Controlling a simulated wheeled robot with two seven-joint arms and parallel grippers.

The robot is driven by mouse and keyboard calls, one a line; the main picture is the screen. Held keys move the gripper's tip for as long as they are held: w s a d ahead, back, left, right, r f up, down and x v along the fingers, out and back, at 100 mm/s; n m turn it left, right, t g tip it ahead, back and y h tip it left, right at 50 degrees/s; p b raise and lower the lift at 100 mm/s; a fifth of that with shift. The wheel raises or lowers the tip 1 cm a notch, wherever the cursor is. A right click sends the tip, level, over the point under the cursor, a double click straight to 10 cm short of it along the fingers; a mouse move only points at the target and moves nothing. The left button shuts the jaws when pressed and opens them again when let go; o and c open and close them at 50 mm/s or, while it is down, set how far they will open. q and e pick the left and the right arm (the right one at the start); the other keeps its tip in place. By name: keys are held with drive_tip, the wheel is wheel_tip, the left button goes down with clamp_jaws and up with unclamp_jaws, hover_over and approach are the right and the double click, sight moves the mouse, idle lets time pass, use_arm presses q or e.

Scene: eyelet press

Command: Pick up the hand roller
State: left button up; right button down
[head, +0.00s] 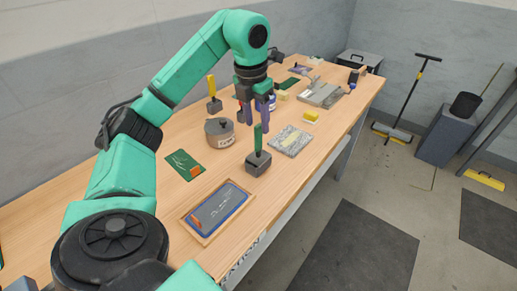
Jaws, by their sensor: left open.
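A green upright handle (258,137) stands in a dark grey block (258,163) near the table's front edge. A similar yellow handle (211,85) stands in a grey block further back. I cannot tell for sure which of these is the hand roller; any roller head is hidden. My left gripper (255,121) points down with its fingers apart, at the top of the green handle. The handle shows between or just in front of the fingers; I cannot see contact. My right gripper is not in view.
A grey lidded pot (219,132) stands left of the green handle. A blue-lined wooden tray (192,220), a green mat (184,165) and a marbled slab (290,141) lie nearby. A grey press-like device (320,94) is further back. Bare wood lies left of the mat.

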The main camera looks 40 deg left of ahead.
sight(259, 139)
use_arm(q)
drive_tip(key=f, duration=0.1)
drive_tip(key=w+f+p, duration=0.1)
drive_tip(key=f, duration=0.1)
drive_tip(key=a+f, duration=0.1)
drive_tip(key=shift+w+f, duration=0.3)
wheel_tip(259, 139, down, 2)
drive_tip(key=shift+d+f+p, duration=0.15)
drive_tip(key=shift+f+p, duration=0.05)
drive_tip(key=shift+p, duration=0.3)
drive_tip(key=shift+f, duration=0.3)
drive_tip(key=shift+w+f, duration=0.1)
drive_tip(key=shift+w, duration=0.05)
drive_tip(key=shift+c, duration=0.3)
clamp_jaws()
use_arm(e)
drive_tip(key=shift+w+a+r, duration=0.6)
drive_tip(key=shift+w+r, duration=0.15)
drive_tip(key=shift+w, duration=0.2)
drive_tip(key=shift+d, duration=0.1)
